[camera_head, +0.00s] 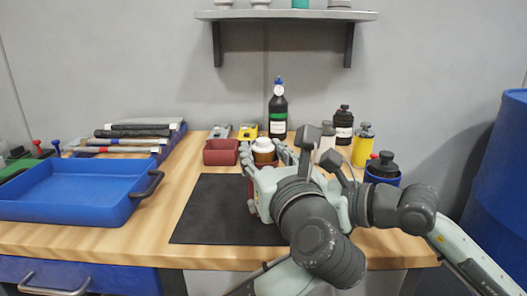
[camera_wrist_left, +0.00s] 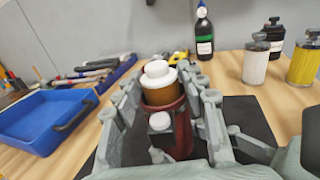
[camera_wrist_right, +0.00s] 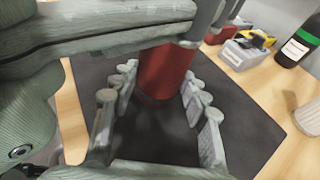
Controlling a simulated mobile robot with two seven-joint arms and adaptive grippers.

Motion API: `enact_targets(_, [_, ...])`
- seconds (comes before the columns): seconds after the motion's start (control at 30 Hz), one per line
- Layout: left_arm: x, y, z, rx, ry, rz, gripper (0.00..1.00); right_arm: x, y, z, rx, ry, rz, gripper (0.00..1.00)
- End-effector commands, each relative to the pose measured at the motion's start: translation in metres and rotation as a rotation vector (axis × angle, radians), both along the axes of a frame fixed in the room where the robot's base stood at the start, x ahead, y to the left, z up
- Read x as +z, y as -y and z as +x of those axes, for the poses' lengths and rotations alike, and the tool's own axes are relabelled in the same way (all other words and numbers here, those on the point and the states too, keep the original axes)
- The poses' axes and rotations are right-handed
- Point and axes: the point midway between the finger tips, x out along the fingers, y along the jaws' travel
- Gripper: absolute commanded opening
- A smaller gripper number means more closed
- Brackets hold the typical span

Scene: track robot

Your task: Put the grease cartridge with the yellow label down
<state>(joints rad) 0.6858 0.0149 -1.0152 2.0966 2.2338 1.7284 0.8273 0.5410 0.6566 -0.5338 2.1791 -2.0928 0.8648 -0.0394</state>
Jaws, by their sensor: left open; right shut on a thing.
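A red cylinder (camera_wrist_right: 165,72), which I take for the grease cartridge, is upright over the black mat (camera_wrist_right: 225,130). In the left wrist view the red body (camera_wrist_left: 180,135) has a white round piece (camera_wrist_left: 160,122) in front. No yellow label shows. My right gripper (camera_wrist_right: 160,100) is shut on the cylinder, fingers on both sides of its lower part. My left gripper (camera_wrist_left: 160,105) is open around its upper part; in the head view it (camera_head: 262,172) covers most of the cylinder. I cannot tell whether the cylinder's base touches the mat.
An amber jar with a white lid (camera_head: 263,146) and a red bin (camera_head: 221,152) are behind the grippers. A black bottle (camera_head: 278,112) and several containers, one a yellow bottle (camera_head: 362,146), stand at the back. A blue tray (camera_head: 70,195) is left. The mat's left part is clear.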

Motion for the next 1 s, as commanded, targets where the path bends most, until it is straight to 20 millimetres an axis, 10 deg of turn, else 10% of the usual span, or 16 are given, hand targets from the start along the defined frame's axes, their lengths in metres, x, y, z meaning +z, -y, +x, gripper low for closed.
enact_targets(0.5, [0.001, 0.02, -0.065, -0.001, -0.017, 0.0, 0.52, 0.0, -0.001, -0.001, 0.002, 0.002, 0.0, 0.1])
enact_targets(0.87, [0.003, 0.021, -0.072, 0.001, -0.012, 0.002, 0.52, -0.001, -0.001, 0.0, 0.001, 0.001, 0.0, 0.1])
enact_targets(0.9, [0.004, 0.021, -0.072, 0.001, -0.012, 0.002, 0.52, -0.001, -0.001, 0.0, 0.001, 0.001, 0.0, 0.47])
enact_targets(1.0, [0.004, 0.021, -0.072, 0.001, -0.012, 0.001, 0.52, 0.0, -0.001, 0.0, 0.001, 0.001, 0.0, 0.59])
